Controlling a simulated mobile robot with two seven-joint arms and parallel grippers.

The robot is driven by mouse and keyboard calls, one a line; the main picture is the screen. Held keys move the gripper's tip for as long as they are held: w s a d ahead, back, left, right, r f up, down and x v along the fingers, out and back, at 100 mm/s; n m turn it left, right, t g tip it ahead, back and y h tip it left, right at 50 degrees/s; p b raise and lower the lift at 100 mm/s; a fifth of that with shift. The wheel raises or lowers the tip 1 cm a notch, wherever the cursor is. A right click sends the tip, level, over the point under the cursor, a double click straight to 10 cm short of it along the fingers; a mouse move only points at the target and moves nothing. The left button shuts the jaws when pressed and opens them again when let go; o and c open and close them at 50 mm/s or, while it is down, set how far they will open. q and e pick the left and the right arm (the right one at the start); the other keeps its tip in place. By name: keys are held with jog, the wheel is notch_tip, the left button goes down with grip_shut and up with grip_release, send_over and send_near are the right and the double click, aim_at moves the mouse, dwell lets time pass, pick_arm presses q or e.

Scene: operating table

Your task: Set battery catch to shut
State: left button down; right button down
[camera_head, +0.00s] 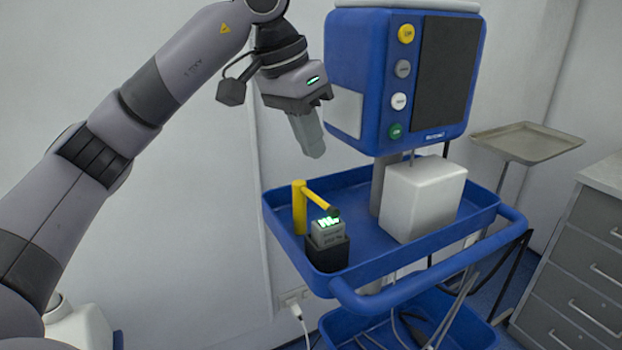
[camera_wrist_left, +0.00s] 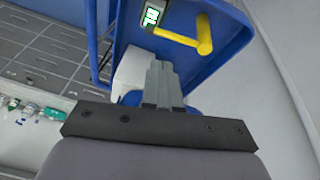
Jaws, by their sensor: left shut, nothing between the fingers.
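The yellow battery catch (camera_head: 317,195) has an upright post at the left of the blue cart tray, and its arm reaches right to a dark tip. The arm passes close to or over the grey battery (camera_head: 327,232), whose top display glows green. The battery stands upright in a black holder (camera_head: 327,254). My left gripper (camera_head: 316,154) is shut and empty, above the catch and apart from it. In the left wrist view my fingers (camera_wrist_left: 159,66) point towards the tray, with the catch (camera_wrist_left: 203,36) and lit battery (camera_wrist_left: 151,16) beyond. My right gripper is out of view.
The blue cart tray (camera_head: 465,226) has a raised rim and a front handle. A white box (camera_head: 424,200) stands right of the battery. A blue monitor unit (camera_head: 366,70) rises on a pole close to my gripper's right. A metal tray (camera_head: 527,141) and grey drawers stand at right.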

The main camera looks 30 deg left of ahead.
aim_at(319, 201)
pick_arm(q)
jog(key=w+d+f+m, duration=0.1)
jog(key=w+f, duration=0.2)
jog(key=f, duration=0.6)
jog(key=shift+w+t+y, duration=0.15)
jog(key=shift+t+y, duration=0.15)
jog(key=shift+s+a+f+b, duration=0.15)
jog(key=shift+s, duration=0.25)
jog(key=shift+s+a+f+b, duration=0.1)
jog(key=shift+s+b, duration=0.05)
jog(key=shift+s, duration=0.2)
